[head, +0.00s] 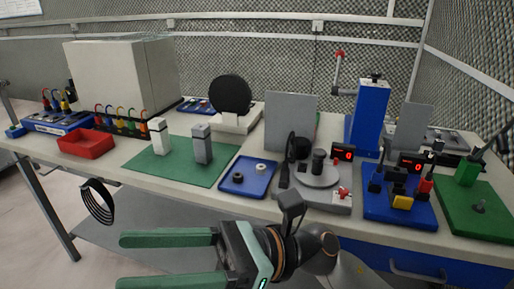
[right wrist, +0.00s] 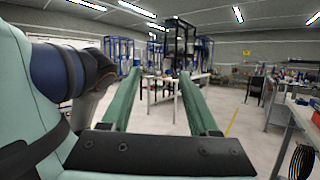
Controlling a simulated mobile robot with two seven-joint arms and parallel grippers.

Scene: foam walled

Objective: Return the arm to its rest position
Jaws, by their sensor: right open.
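My right gripper (head: 120,261) is at the bottom of the head view, in front of the workbench's front edge and apart from it. Its two green fingers point left and are spread wide, with nothing between them. The right wrist view also shows the right gripper (right wrist: 160,74) open and empty, facing out into the room. My right arm comes in from the lower right and bends at the wrist. My left gripper is not in view.
The workbench (head: 60,153) carries a red bin (head: 86,142), a green mat (head: 150,167) with two blocks, a blue tray (head: 235,187) and several devices. A black coil (head: 97,201) hangs at its front. Open floor (right wrist: 232,140) lies beyond the fingers.

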